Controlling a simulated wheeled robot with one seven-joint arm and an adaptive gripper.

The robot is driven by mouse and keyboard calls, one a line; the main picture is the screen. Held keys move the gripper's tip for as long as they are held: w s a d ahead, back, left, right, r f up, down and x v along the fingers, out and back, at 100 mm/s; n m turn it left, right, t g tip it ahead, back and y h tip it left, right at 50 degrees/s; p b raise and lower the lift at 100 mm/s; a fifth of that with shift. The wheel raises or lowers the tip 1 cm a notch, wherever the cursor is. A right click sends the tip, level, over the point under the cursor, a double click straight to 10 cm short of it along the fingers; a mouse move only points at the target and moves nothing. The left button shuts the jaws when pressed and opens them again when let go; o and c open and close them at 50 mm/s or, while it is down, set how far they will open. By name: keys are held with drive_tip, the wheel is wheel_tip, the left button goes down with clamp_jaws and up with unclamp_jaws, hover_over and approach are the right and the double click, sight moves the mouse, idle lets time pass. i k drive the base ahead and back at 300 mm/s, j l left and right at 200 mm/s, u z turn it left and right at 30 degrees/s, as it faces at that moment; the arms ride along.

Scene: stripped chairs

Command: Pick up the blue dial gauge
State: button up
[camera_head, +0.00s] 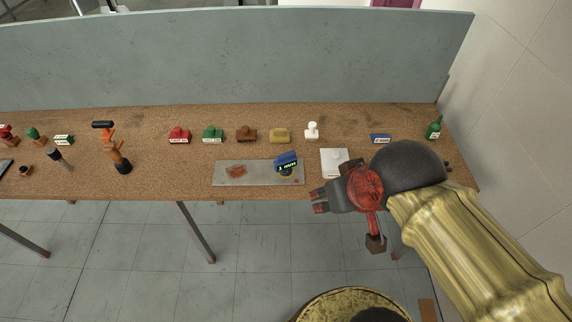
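A smaller blue item with a white label (380,138) lies farther right at the back. My gripper (319,201) is by the table's front edge, right of the plate and apart from the blue object in the picture. Its finger opening is not clear from this angle, and I see nothing held in it.
A brown tabletop (140,180) has a tall grey panel (230,55) behind it. Red, green, brown and yellow labelled blocks and a white stamp (312,131) stand in a row behind the plate. A white box (334,160) is close to my gripper. A green bottle (434,128) is at right.

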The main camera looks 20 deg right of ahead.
sight(284, 163)
drive_tip(key=i+j+z, duration=0.2)
drive_tip(key=j, duration=0.35)
drive_tip(key=j+z, duration=0.2)
drive_tip(key=j, duration=0.4)
drive_tip(key=j+z, duration=0.15)
drive_tip(key=j, duration=0.4)
drive_tip(key=i, duration=0.05)
